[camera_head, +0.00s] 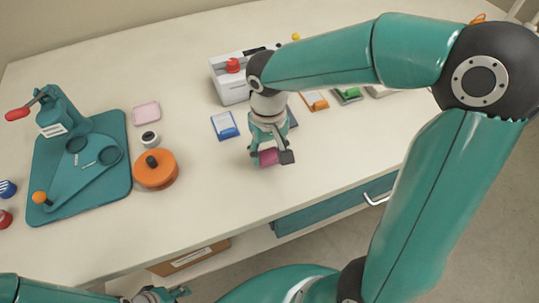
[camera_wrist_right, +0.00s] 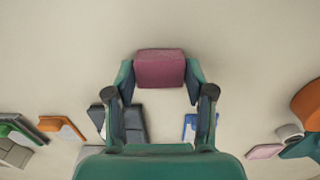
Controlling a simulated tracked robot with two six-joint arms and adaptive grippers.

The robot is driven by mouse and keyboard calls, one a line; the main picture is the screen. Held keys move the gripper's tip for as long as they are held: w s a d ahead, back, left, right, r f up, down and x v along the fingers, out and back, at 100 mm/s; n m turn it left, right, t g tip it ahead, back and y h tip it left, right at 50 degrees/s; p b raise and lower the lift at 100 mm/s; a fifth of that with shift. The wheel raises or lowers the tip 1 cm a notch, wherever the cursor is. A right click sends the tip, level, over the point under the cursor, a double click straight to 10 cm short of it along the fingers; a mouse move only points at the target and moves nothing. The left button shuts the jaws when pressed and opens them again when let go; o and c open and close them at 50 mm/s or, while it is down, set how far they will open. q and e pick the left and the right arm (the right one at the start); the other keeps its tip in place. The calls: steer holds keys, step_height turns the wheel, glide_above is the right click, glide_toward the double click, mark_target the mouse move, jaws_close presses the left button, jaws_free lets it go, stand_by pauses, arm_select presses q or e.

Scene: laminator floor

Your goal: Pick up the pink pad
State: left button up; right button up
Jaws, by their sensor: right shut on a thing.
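A dark pink, block-like pad (camera_head: 268,157) is between the fingers of my right gripper (camera_head: 271,156), over the front middle of the table. In the right wrist view the pad (camera_wrist_right: 160,69) spans the gap between the two fingertips (camera_wrist_right: 160,78), which are shut on its sides. I cannot tell for sure whether its underside touches the table. My left gripper (camera_head: 162,294) shows only in part at the bottom edge, low and far from the pad; its fingers are too small to read.
A pale pink flat piece (camera_head: 146,114) lies left, near an orange round container (camera_head: 155,169) and a teal press (camera_head: 80,160). A blue clipboard-like piece (camera_head: 224,125) lies just left of my right gripper. A white machine (camera_head: 232,80) stands behind. The front table strip is clear.

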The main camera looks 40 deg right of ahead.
mark_target(268, 154)
steer(key=shift+c, duration=0.5)
steer(key=shift+r, duration=0.1)
steer(key=shift+w+r, duration=0.1)
steer(key=shift+r, duration=0.45)
step_height(268, 154, up, 19)
steer(key=p, duration=0.2)
steer(key=shift+p, duration=0.35)
steer(key=shift+f, duration=0.1)
